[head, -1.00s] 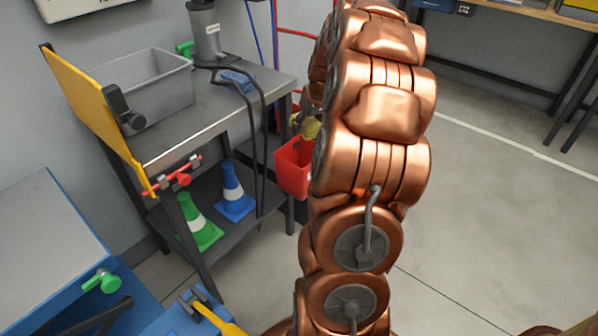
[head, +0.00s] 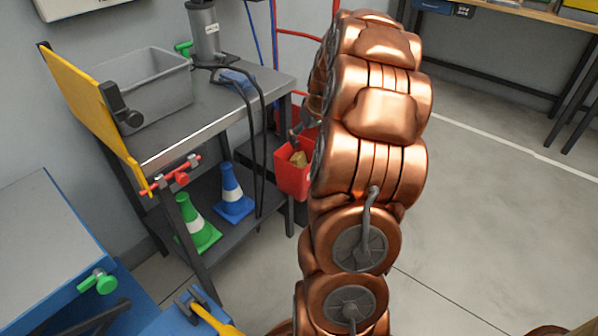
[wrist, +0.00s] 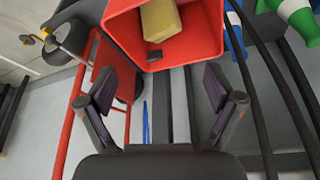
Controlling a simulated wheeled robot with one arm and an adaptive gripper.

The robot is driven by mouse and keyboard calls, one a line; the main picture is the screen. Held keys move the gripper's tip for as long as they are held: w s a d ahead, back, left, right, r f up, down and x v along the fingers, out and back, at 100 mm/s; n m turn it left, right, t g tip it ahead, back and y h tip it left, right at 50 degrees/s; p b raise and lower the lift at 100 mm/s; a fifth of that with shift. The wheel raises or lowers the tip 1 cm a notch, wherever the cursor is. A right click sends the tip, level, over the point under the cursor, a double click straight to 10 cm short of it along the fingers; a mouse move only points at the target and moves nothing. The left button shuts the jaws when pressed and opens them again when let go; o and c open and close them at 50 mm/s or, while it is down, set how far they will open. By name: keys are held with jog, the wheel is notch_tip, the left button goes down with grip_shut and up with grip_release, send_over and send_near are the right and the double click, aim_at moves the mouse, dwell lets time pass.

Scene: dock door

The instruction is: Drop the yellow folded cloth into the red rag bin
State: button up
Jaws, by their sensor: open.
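The red rag bin (head: 291,178) hangs beyond the right end of the grey workbench in the head view, partly hidden by my arm. The yellow folded cloth (head: 298,159) is inside the bin; it also shows in the wrist view (wrist: 161,29), within the bin's red walls (wrist: 205,38). My gripper (wrist: 163,98) is open and empty, its two dark fingers spread apart in front of the bin's near edge. In the head view my gripper is mostly hidden behind my arm.
The workbench (head: 215,112) carries a grey tub (head: 150,90) and a grey cylinder (head: 204,30). Black cables (head: 262,130) hang beside the bin. Green (head: 198,225) and blue (head: 233,195) cones stand on the lower shelf. Open floor (head: 480,220) lies to the right.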

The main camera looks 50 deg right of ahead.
jog(key=v, duration=1.2)
dwell(0.6)
